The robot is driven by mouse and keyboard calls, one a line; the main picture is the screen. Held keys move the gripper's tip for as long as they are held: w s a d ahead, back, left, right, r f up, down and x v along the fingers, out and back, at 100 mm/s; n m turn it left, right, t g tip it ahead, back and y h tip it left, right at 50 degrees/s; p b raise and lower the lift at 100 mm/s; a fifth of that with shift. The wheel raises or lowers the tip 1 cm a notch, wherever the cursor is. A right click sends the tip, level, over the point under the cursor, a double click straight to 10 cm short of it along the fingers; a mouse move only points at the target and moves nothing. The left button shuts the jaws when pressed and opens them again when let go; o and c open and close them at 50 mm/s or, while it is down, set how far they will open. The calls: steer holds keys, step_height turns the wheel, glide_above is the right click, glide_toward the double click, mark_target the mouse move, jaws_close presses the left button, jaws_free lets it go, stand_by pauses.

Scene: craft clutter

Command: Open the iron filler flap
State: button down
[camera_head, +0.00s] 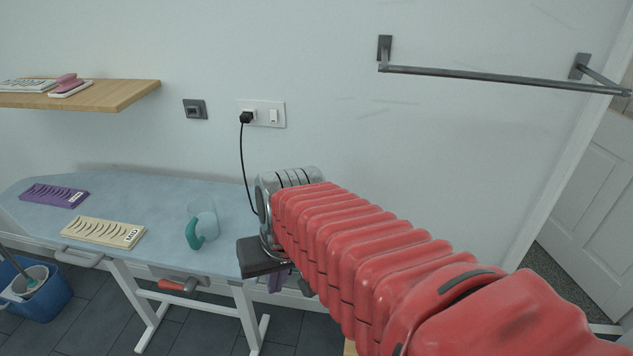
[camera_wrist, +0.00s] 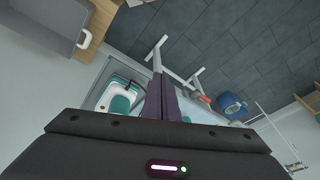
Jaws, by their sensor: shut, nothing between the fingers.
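The iron (camera_wrist: 118,101) shows in the wrist view, left of my fingers, as a white and teal body on the ironing board. My red arm appears to hide it in the head view. Its filler flap is too small to make out. My gripper (camera_wrist: 160,84) has its two dark purple fingers together and empty. They point past the iron toward the board's edge and the floor, with no contact visible. In the head view, part of my gripper (camera_head: 276,283) shows below the dark wrist block, by the board's right end.
A clear jug with a teal handle (camera_head: 195,230) stands on the ironing board (camera_head: 150,190), left of my wrist. A cream pack (camera_head: 103,232) and a purple pack (camera_head: 54,195) lie farther left. A black cord (camera_head: 243,165) hangs from the socket behind. A wall rail (camera_head: 490,77) is upper right.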

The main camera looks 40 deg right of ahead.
steer(key=w+d+f+m+t+y, duration=0.1)
steer(key=d+f+m+y, duration=0.1)
steer(key=d, duration=0.4)
steer(key=w+d+f+m+t+y, duration=0.1)
steer(key=w+d+f+m+y, duration=0.1)
steer(key=d+f+m, duration=0.2)
steer(key=w+d+f+m+t+y, duration=0.1)
steer(key=d+f+m+y, duration=0.1)
steer(key=d+m, duration=0.3)
steer(key=shift+w+d+f+t, duration=0.15)
steer(key=shift+d+f, duration=0.05)
steer(key=shift+d, duration=0.5)
steer(key=shift+w+d+f+t, duration=0.15)
steer(key=shift+d+f, duration=0.05)
steer(key=shift+d, duration=0.5)
steer(key=w+d+r+m+t+h, duration=0.1)
steer(key=w+d+r+t, duration=0.1)
steer(key=d, duration=0.7)
steer(key=w+d+r+m+t+h, duration=0.2)
steer(key=d+r+t, duration=0.1)
steer(key=d+t, duration=0.4)
steer(key=shift+w+d+r+m, duration=0.15)
steer(key=shift+d+r+m, duration=0.2)
steer(key=shift+d, duration=0.55)
steer(key=w+a, duration=0.5)
steer(key=w, duration=0.5)
steer(key=shift+a+f, duration=0.3)
steer(key=shift+a, duration=0.05)
